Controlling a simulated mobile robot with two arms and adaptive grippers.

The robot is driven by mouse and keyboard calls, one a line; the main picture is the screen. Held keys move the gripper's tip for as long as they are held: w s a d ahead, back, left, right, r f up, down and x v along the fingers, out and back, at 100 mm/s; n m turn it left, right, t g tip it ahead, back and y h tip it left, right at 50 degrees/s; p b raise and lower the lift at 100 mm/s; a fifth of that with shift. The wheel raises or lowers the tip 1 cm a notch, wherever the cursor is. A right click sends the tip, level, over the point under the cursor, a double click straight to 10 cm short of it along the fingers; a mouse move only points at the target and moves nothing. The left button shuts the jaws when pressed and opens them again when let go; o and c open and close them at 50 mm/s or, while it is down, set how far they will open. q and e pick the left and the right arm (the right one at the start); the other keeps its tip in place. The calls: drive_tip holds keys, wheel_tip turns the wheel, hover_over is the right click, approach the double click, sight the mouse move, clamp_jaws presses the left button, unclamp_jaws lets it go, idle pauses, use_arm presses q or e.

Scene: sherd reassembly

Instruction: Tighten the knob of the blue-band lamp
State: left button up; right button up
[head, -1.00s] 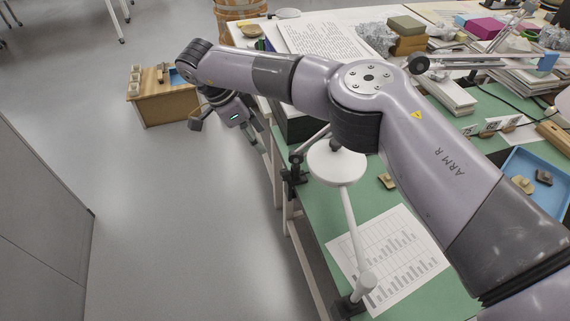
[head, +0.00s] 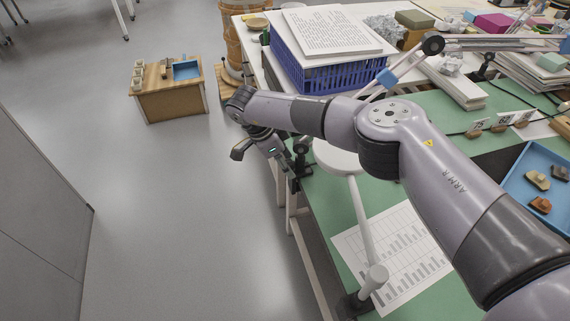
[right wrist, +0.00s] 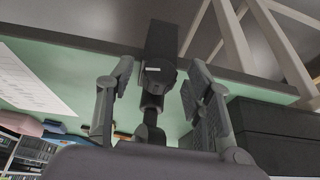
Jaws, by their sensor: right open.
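The blue-band lamp has a blue band (head: 385,78) on its lower arm, which rises to a dark elbow joint (head: 432,43). My right arm hides part of its lower arm. A dark clamp (head: 301,152) stands at the table's left edge, by my right gripper. In the right wrist view, a dark round knob (right wrist: 160,72) on a clamp shows between the fingers of my right gripper (right wrist: 157,84). The fingers are open, one on each side, with gaps to the knob. My left gripper is out of view.
A white lamp (head: 362,222) without a visible band stands in front, clamped near the table edge. A blue crate (head: 325,74) with papers stands at the back. A blue tray (head: 522,190) with sherds lies right.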

clamp_jaws()
drive_tip(key=shift+d+r+t+p, duration=0.1)
drive_tip(key=shift+r+t+p, duration=0.1)
drive_tip(key=shift+t+p, duration=0.4)
drive_tip(key=shift+s+p, duration=0.1)
drive_tip(key=shift+p, duration=0.25)
drive_tip(key=shift+f+t+y, duration=0.2)
drive_tip(key=shift+t+y, duration=0.1)
drive_tip(key=shift+t, duration=0.4)
drive_tip(key=shift+s+m+t+b, duration=0.15)
drive_tip(key=shift+m+t+b, duration=0.2)
drive_tip(key=shift+t, duration=0.35)
unclamp_jaws()
